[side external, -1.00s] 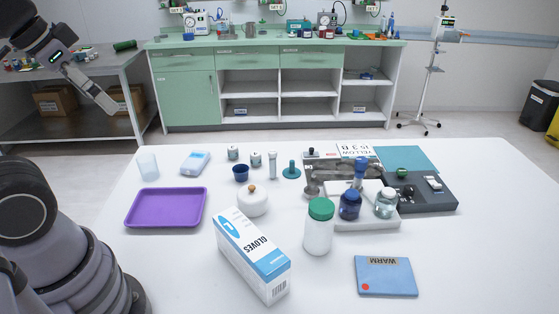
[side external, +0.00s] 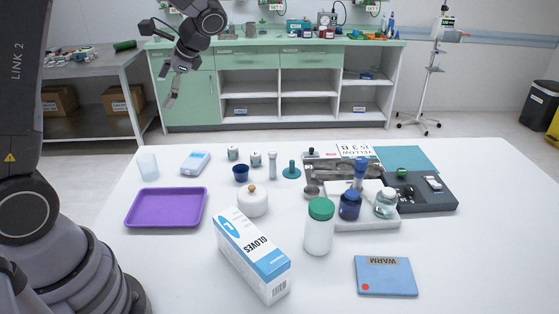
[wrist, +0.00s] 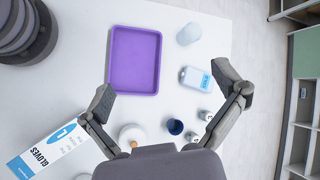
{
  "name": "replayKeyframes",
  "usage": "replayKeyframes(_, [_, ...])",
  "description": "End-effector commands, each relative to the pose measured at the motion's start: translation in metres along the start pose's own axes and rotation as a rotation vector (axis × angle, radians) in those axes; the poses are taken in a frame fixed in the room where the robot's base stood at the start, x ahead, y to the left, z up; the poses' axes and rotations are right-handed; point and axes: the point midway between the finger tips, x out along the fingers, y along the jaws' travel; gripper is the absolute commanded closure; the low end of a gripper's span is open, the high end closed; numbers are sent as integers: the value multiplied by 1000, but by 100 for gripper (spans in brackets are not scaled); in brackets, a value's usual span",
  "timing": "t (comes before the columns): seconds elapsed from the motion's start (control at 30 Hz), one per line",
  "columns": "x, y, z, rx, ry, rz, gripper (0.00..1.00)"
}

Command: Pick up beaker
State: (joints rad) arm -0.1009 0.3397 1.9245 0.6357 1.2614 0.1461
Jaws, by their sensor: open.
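A translucent, pale cup-shaped beaker (side external: 147,166) stands at the back left corner of the white table in the side external view. It also shows near the top of the wrist view (wrist: 189,34), right of the purple tray. My gripper (side external: 168,84) is open and empty, high above the table's back left area. In the wrist view its two fingers (wrist: 167,88) are spread wide with nothing between them touching. The beaker lies beyond the fingertips and apart from them.
A purple tray (side external: 166,220) lies in front of the beaker. A glove box (side external: 250,262) stands nearer the front.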

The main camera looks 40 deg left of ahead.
Motion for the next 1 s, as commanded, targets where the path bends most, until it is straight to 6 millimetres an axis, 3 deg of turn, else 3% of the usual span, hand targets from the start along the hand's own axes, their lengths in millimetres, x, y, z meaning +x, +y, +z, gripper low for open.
replayKeyframes(0.03, [19,-9,-18,50,-81,-22,5])
replayKeyframes(0.23, [94,-36,-77,246,-364,-131,5])
replayKeyframes(0.5, [212,-34,-138,511,-693,-272,5])
replayKeyframes(0.6, [246,-26,-150,584,-772,-311,5])
replayKeyframes(0.7, [268,-20,-156,630,-822,-339,5])
replayKeyframes(0.87, [284,-19,-156,657,-852,-356,5])
replayKeyframes(1.0, [299,-32,-142,658,-852,-352,5])
